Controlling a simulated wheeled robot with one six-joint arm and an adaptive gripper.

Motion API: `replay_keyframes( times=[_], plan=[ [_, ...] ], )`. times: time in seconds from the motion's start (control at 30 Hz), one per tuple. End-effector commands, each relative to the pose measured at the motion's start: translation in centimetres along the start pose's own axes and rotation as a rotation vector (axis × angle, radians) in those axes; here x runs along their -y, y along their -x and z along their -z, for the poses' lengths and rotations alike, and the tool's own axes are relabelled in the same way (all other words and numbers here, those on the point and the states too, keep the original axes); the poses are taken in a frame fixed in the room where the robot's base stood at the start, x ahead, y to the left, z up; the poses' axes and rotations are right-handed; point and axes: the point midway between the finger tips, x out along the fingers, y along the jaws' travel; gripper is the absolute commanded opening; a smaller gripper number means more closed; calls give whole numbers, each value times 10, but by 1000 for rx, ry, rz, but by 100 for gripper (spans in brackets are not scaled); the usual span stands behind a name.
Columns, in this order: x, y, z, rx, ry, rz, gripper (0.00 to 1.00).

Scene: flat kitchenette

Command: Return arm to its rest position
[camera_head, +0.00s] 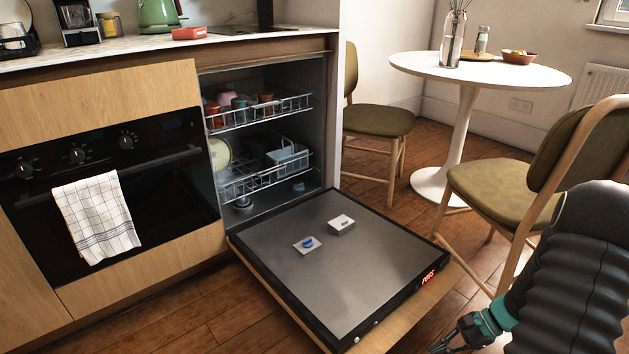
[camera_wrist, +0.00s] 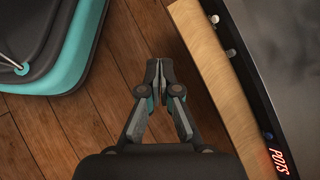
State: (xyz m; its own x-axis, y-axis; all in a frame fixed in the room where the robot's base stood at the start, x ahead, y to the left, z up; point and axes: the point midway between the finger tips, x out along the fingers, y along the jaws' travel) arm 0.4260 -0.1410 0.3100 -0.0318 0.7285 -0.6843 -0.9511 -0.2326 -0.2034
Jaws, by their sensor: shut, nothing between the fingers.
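My gripper (camera_wrist: 160,66) is shut and empty in the wrist view. It hangs over the wooden floor, just left of the open dishwasher door's edge. In the head view my gripper (camera_head: 437,347) shows at the bottom right, cut off in part by the lower edge, in front of the door's near corner. My dark arm reaches down to it from the right edge of the picture.
The dishwasher door (camera_head: 316,279) lies folded down, its racks (camera_head: 262,172) inside holding dishes. It also fills the right of the wrist view (camera_wrist: 291,60). A chair (camera_head: 500,187) stands close by my arm. A round table (camera_head: 482,70) is behind it.

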Motion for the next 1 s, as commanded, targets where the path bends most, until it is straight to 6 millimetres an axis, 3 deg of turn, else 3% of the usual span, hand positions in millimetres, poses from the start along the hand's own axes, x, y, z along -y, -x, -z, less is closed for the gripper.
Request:
replay_keyframes(
  times=[0.1,0.5,1.0],
  plan=[
    [0,18,-34,-81,117,-87,0],
    [-6,68,-131,-346,490,-330,0],
    [-14,116,-247,-671,917,-497,0]
  ],
)
